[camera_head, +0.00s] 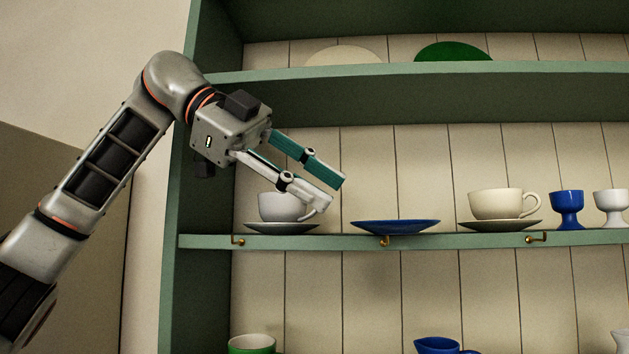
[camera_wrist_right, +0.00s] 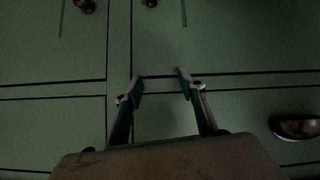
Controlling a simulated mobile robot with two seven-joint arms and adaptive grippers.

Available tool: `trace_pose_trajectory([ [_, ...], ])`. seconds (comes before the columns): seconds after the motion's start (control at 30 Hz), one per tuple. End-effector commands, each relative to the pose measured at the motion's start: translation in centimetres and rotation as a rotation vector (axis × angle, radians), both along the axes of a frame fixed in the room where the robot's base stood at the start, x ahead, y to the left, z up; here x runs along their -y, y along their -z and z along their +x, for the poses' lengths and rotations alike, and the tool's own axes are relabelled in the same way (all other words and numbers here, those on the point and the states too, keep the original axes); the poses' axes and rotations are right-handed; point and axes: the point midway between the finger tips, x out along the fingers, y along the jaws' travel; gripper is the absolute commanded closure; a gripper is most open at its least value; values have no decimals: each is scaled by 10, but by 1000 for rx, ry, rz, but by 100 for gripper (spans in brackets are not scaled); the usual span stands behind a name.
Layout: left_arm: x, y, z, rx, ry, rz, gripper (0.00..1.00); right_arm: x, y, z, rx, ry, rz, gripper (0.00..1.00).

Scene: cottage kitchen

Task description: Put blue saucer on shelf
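The blue saucer (camera_head: 395,227) lies flat on the middle shelf (camera_head: 330,242) of the green dresser, with nothing on it. It sits between a white cup on a saucer and a cream cup on a saucer. My left gripper (camera_head: 335,192) is up and to the left of the blue saucer, apart from it, in front of the white cup. Its fingers are spread and nothing shows between them. My right gripper (camera_wrist_right: 160,78) shows in the right wrist view with its fingers apart and empty, facing green cupboard fronts.
The white cup (camera_head: 280,207) is close behind my left gripper. The cream cup (camera_head: 495,204), a blue egg cup (camera_head: 567,209) and a white egg cup (camera_head: 612,207) stand to the right. A green cup (camera_head: 251,344) and a blue vessel (camera_head: 437,345) are below. Plates (camera_head: 453,51) stand above.

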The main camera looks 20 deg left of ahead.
Motion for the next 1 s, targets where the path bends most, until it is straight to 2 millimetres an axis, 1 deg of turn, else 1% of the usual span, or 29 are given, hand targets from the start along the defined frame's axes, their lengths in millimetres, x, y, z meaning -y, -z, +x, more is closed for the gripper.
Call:
trace_pose_trajectory([
  [0.37,3,2,1,0,2,1,71,2,1,-1,-1,-3,-4,60],
  [0.47,10,8,3,-2,4,3,71,2,1,-1,-1,-3,-4,60],
  [0.8,48,33,16,-2,5,2,71,1,0,-1,-2,-3,-4,60],
  [1.0,60,42,20,-1,3,1,71,2,0,-2,-4,-3,-4,60],
])
